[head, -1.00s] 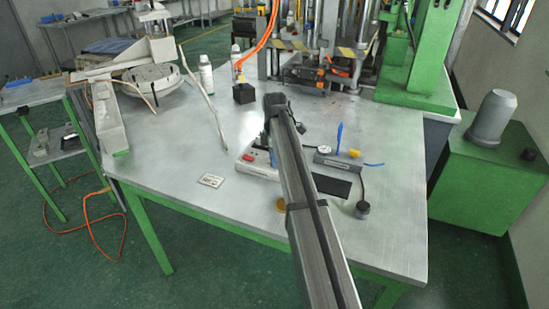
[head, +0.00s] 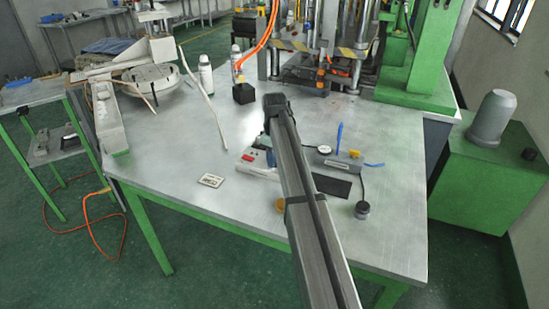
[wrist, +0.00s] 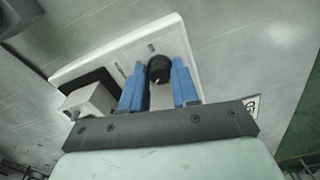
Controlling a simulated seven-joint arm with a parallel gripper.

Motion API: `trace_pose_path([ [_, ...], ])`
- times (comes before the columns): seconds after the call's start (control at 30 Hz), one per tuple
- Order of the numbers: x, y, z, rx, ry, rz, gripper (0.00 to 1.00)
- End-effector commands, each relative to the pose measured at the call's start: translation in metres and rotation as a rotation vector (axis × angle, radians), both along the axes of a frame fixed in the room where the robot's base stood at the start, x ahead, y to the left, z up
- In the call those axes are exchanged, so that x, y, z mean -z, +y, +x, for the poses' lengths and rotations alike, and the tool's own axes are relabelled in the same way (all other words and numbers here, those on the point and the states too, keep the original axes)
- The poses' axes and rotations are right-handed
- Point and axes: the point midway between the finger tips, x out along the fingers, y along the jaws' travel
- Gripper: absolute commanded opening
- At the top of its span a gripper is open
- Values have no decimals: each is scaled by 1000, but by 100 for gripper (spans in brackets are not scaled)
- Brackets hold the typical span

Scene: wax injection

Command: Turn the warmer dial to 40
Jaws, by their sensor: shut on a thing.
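The warmer is a pale box, partly hidden behind my arm in the head view (head: 260,171); its white top fills the middle of the wrist view (wrist: 180,45). Its dial (wrist: 159,68) is a round black knob with a small light mark on the edge nearest my gripper. My gripper (wrist: 158,77) has its two blue fingers on either side of the dial, shut on it. The fingers are mostly hidden by my arm in the head view. The dial's numbers are not readable.
A small printed card (head: 211,180) lies left of the warmer. A grey device with a round gauge (head: 324,150), a dark pad (head: 332,186) and a black knob-like piece (head: 362,209) lie to the right. A black block (head: 243,93) stands behind. The table's front left is clear.

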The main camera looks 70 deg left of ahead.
Motion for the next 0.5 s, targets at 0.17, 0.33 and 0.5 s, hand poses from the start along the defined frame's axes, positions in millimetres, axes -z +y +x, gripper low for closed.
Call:
trace_pose_path([
  [0.17, 0, -1, 1, 41, -2, -1, 0],
  [0.33, 0, -1, 1, 56, -2, -1, 0],
  [0.5, 0, -1, 1, 56, -2, -1, 0],
])
